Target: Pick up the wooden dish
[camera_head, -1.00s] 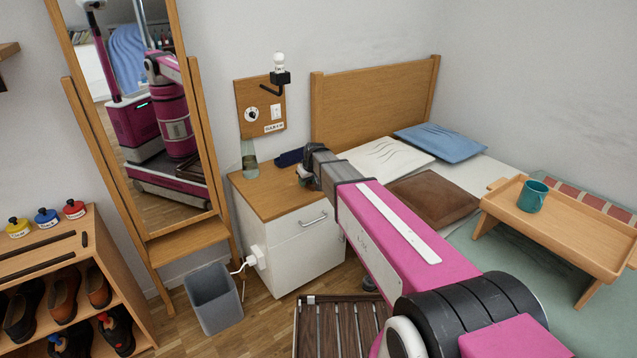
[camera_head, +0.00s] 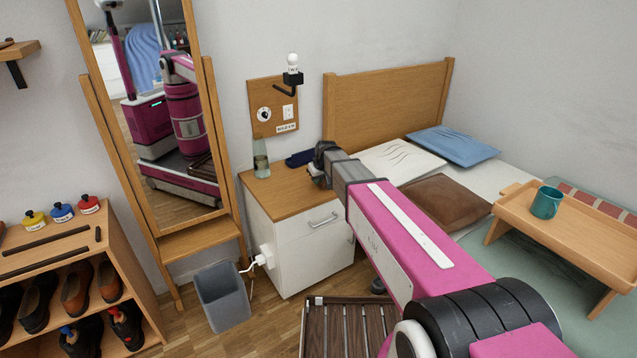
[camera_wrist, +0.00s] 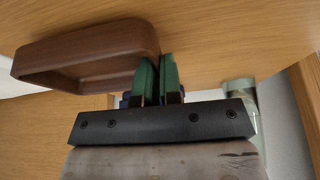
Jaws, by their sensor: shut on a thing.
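The wooden dish (camera_wrist: 85,55) is a brown, shallow, rounded tray at the left in the wrist view. My gripper (camera_wrist: 158,75) has its green fingers closed on the dish's right end wall. The dish is tilted in that view, and I cannot tell whether it touches the wooden top of the nightstand. In the head view, my gripper (camera_head: 318,170) is over the right back part of the nightstand (camera_head: 275,203), and my own arm hides the dish.
A glass vase (camera_head: 261,160) and a dark blue item (camera_head: 300,158) stand at the back of the nightstand. The mirror (camera_head: 160,120) is to the left, a grey bin (camera_head: 222,300) in front. The bed's pillow (camera_head: 402,160) is to the right.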

